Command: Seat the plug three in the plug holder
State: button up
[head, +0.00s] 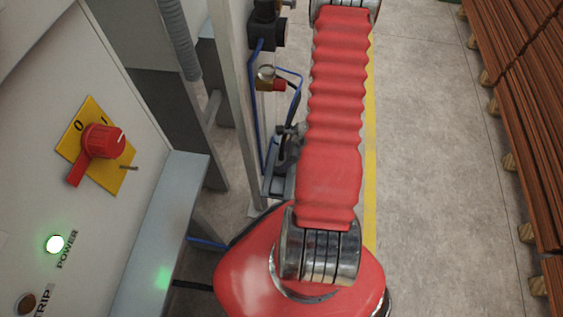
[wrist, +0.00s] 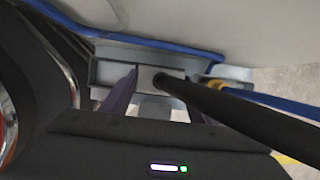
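My gripper (wrist: 162,82) shows in the wrist view with two dark purple fingers spread apart, pointing at a grey metal bracket. I see nothing clearly clamped between the fingers. The bracket (wrist: 105,72) has a channel shape and may be the plug holder; I cannot tell for sure. A black rod-like part (wrist: 235,112) runs from the lower right across the right finger, and its end lies in front of the bracket. I cannot tell whether it is a plug or touches the bracket. No plug three can be made out.
A blue hose (wrist: 150,42) runs along the bracket, and a blue strap-like part (wrist: 270,100) lies at right. In the head view a machine panel with a red rotary switch (head: 103,141) stands left. Stacked brown boards (head: 525,120) stand right, with clear floor (head: 435,150) between.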

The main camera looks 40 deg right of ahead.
aim_at(283, 158)
jog(key=c, duration=0.7)
jog(key=shift+r, duration=0.15)
jog(key=shift+r, duration=4.85)
